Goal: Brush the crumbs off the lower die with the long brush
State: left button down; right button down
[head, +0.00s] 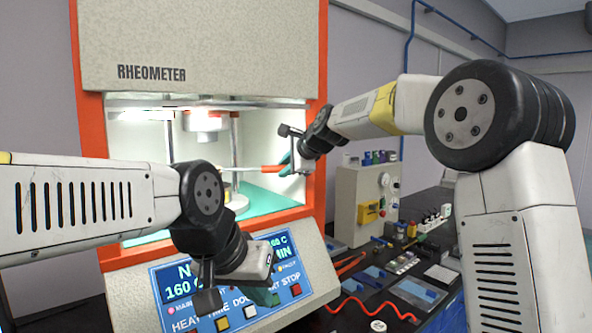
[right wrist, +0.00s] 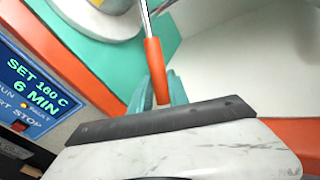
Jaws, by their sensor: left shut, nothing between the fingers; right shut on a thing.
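The long brush has an orange handle (head: 271,169) and a thin metal shaft. In the right wrist view the handle (right wrist: 156,72) sits between the teal fingers of my right gripper (right wrist: 161,90). My right gripper (head: 288,165) is shut on it at the right side of the open chamber. The shaft points left into the chamber; the bristles cannot be made out. The lower die (head: 229,187) is partly hidden behind my left arm; a round grey part, probably it, shows in the right wrist view (right wrist: 95,22). Crumbs cannot be made out. My left gripper (head: 262,294) is shut and empty before the control panel.
The rheometer's orange frame (head: 316,200) edges the chamber. The upper die (head: 205,122) hangs above. The control panel (head: 308,262) slopes out below. On the right, a dark bench holds a cream box (head: 358,205), a red coiled cord (head: 372,304) and small items.

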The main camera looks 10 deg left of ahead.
jog(key=s+d+r, duration=0.1)
jog(key=s+d, duration=1.3)
jog(key=shift+r, duration=0.3)
dwell(0.6)
jog(key=shift+s+d, duration=0.1)
